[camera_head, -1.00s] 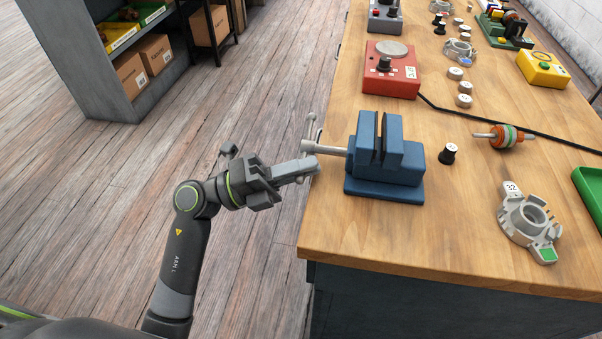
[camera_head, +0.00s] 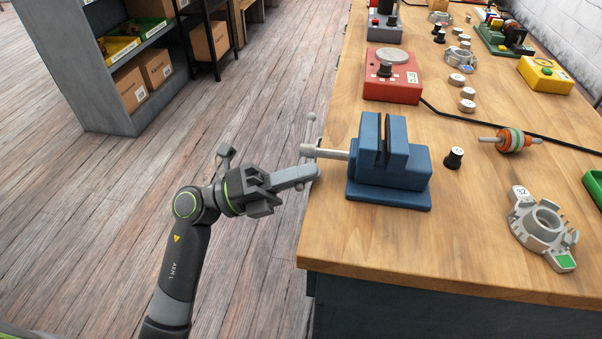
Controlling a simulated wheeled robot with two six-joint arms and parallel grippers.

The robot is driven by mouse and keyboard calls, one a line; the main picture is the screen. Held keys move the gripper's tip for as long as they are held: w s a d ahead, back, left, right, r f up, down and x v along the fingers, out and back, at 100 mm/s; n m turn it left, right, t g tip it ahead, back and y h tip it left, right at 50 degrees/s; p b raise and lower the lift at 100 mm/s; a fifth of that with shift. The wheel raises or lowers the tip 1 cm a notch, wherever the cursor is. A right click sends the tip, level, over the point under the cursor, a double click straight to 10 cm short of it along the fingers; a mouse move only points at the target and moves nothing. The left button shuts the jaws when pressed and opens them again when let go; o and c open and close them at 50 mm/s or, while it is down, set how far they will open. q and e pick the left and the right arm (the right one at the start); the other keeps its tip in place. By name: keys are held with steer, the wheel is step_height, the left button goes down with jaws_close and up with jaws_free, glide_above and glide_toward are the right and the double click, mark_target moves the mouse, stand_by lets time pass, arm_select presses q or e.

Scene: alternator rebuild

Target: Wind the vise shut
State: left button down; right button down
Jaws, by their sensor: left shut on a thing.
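The blue vise (camera_head: 390,180) stands upright near the left edge of the wooden bench. A narrow dark gap shows between its two jaws, and nothing is seen in it. Its grey screw sticks out to the left and carries a thin crossbar handle (camera_head: 310,131), which stands nearly upright with its knobbed end on top. My left gripper (camera_head: 314,172) reaches in from the left, just off the bench edge. It is shut on the lower end of the handle, and its fingers hide that end. My right gripper is not in view.
A grey ring part (camera_head: 542,228) and a copper-wound rotor (camera_head: 508,140) lie further right. A red tester (camera_head: 392,82) stands behind the vise. The front of the bench top is bare.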

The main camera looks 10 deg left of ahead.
arm_select(q)
steer(key=c, duration=1.6)
jaws_free()
steer(key=shift+o, duration=0.2)
steer(key=shift+f, duration=0.1)
